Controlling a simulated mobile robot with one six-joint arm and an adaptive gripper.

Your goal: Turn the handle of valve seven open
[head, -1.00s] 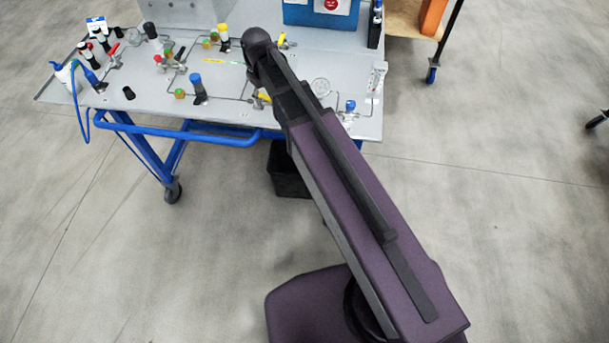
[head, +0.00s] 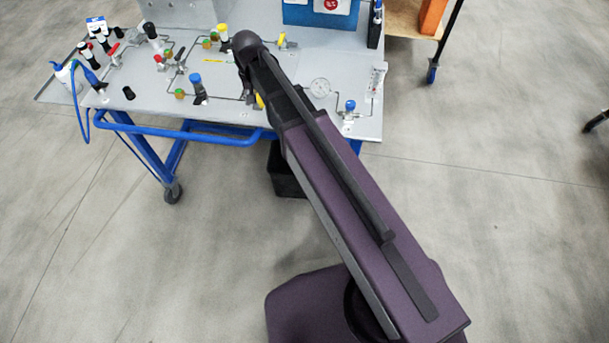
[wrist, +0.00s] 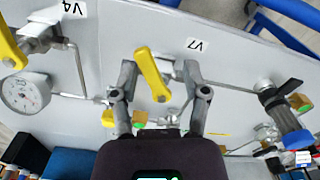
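The yellow lever handle of valve seven (wrist: 152,75) shows in the wrist view beside the V7 label (wrist: 196,44). It lies slanted between the two fingers of my gripper (wrist: 160,70). My gripper is open, with one dark finger on each side of the handle and visible gaps to it. In the head view my arm hides the gripper and most of this valve. A small yellow part (head: 259,101) shows at the arm's edge there and may be the same handle.
Another yellow handle (wrist: 10,45) stands by the V4 label (wrist: 74,8), near a round gauge (wrist: 25,92). A blue-capped valve with a black lever (wrist: 288,122) is at the right. Thin metal pipes run across the grey panel (head: 225,112).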

